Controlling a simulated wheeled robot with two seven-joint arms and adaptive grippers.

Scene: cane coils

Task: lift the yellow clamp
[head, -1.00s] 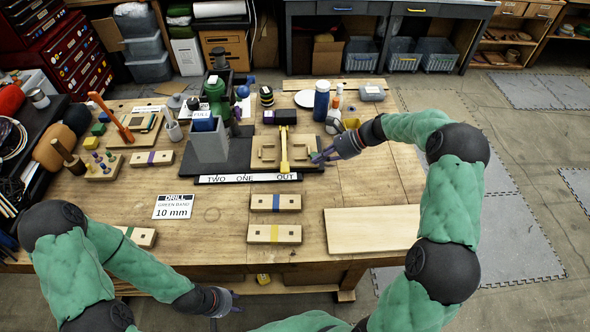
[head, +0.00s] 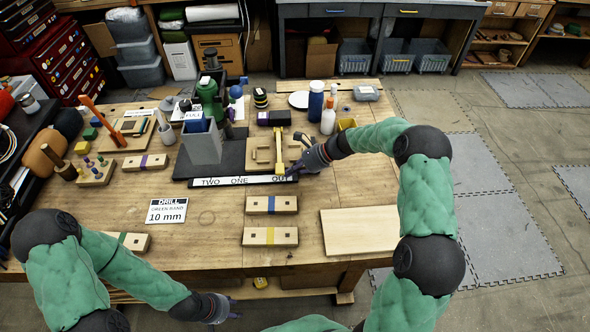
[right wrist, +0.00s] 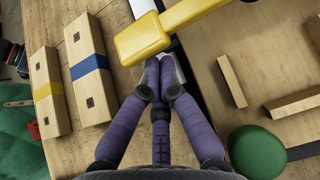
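The yellow clamp (head: 279,157) lies across a light wooden piece on the dark board, upright in the head view. Its blocky yellow end (right wrist: 142,40) is close to my right fingertips in the right wrist view. My right gripper (head: 294,172) is low at the clamp's near right side. Its purple fingers (right wrist: 161,64) point at the clamp with their tips near each other; the clamp end is just beyond them, and I cannot tell whether they touch it. My left gripper (head: 228,306) is open and empty at the table's front edge.
A white strip labelled TWO, ONE, OUT (head: 240,181) edges the dark board. Wooden blocks with blue (head: 271,205) and yellow (head: 270,237) bands lie in front. A grey box (head: 201,143) stands left; white (head: 328,118) and blue (head: 316,100) bottles stand behind. A plain board (head: 360,230) lies right.

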